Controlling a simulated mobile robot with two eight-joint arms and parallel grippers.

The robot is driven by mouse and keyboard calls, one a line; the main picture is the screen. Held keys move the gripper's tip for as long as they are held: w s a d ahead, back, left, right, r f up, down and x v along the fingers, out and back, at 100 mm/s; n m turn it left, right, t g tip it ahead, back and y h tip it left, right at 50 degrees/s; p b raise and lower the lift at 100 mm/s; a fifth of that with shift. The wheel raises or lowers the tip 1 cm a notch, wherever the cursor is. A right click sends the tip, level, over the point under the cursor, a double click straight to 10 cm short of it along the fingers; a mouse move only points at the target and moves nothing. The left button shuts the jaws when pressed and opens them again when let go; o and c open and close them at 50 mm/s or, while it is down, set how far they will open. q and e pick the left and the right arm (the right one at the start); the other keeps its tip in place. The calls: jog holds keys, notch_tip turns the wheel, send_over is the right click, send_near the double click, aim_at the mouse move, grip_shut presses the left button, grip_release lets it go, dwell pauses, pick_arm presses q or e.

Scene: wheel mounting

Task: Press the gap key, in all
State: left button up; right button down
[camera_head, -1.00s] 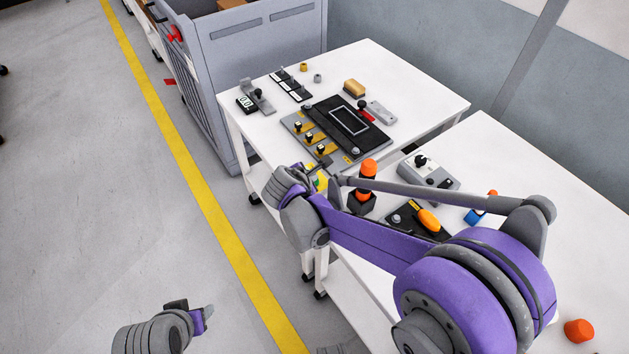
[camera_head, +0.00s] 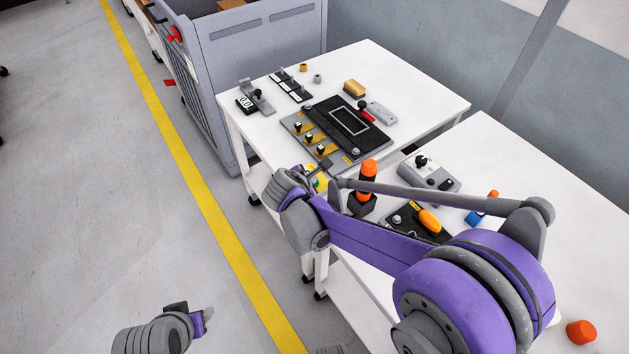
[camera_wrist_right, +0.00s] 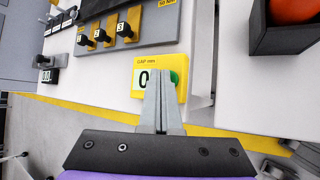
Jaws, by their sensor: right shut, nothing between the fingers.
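A yellow box with a "GAP mm" label (camera_wrist_right: 146,64), a digit display and a green key (camera_wrist_right: 174,78) shows in the right wrist view. It is partly hidden behind my arm in the head view (camera_head: 319,184). My right gripper (camera_wrist_right: 164,72) is shut and empty. Its fingertips overlap the box face between the display and the green key, covering part of both. I cannot tell whether they touch the key. The right gripper also shows in the head view (camera_head: 322,167). My left gripper (camera_head: 207,315) is low at the left, over the floor; its jaws are unclear.
A dark plate fixture (camera_head: 342,122) with several black knobs lies behind the box on the white table (camera_head: 425,75). An orange-topped post in a black holder (camera_head: 362,203) stands close to its right. A grey knob box (camera_head: 430,171) sits farther right.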

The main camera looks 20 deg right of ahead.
jog(key=shift+f, duration=0.15)
dwell(0.3)
jog(key=shift+r+p, duration=0.6)
jog(key=shift+r, duration=0.4)
notch_tip(320, 180, up, 5)
jog(key=p, duration=0.3)
dwell(0.6)
